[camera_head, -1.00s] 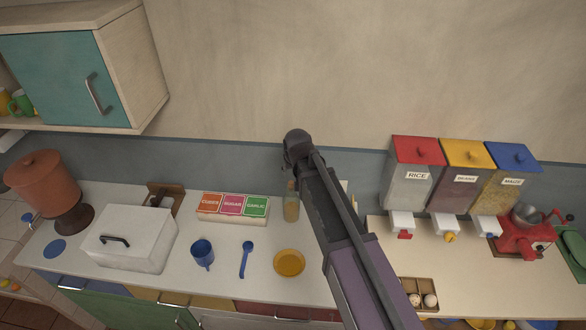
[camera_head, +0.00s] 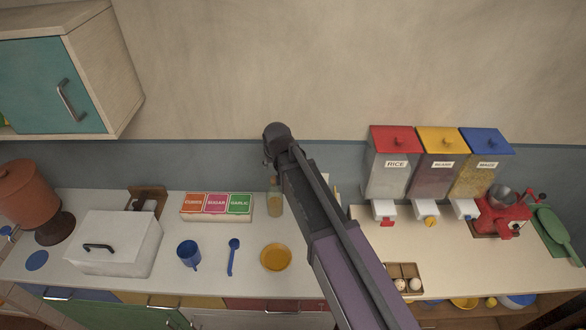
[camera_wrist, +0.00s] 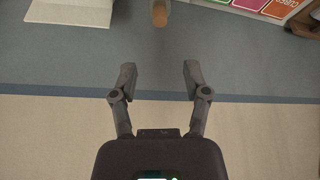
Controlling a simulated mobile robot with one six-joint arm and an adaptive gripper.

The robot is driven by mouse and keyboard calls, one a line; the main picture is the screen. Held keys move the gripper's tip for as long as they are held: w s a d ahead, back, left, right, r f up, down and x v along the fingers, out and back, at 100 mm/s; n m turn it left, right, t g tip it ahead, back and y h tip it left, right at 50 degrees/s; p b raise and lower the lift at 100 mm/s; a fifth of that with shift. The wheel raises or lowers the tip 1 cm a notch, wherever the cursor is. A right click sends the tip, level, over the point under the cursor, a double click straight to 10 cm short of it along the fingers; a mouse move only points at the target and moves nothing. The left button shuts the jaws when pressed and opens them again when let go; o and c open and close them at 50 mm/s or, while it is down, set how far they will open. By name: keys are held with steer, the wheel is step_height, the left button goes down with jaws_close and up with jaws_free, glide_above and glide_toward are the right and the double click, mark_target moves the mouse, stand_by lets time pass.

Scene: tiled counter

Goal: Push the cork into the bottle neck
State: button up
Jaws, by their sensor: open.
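The bottle (camera_head: 275,204) stands upright on the counter at the back, just left of my arm in the head view. It is glassy with a yellowish-brown tint. A brown cork-like piece (camera_wrist: 160,14) shows at the top edge of the wrist view, straight ahead of the gap between my fingers; how deep it sits in the neck cannot be told. My gripper (camera_wrist: 158,78) is open and empty, with the fingers apart from the cork. In the head view, my gripper is near the wall above the bottle, mostly hidden by my arm.
Rice, bean and maize dispensers (camera_head: 388,178) stand right. The wall (camera_head: 215,90) is close behind.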

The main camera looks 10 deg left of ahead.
steer(key=s+d+f+m+g+h, duration=0.1)
steer(key=s+d+m+g+h, duration=0.15)
steer(key=d, duration=2.15)
steer(key=s+d+m, duration=0.1)
steer(key=s+d, duration=0.4)
steer(key=d, duration=0.3)
steer(key=s+d+m+g, duration=0.1)
steer(key=s+d+m, duration=0.1)
steer(key=s+d, duration=0.3)
steer(key=d, duration=0.4)
steer(key=shift+s+d+f, duration=0.2)
steer(key=shift+f+g, duration=0.1)
steer(key=shift+g, duration=0.15)
step_height(320, 180, down, 16)
steer(key=b, duration=1.5)
steer(key=shift+r+b, duration=0.2)
steer(key=shift+b, duration=0.15)
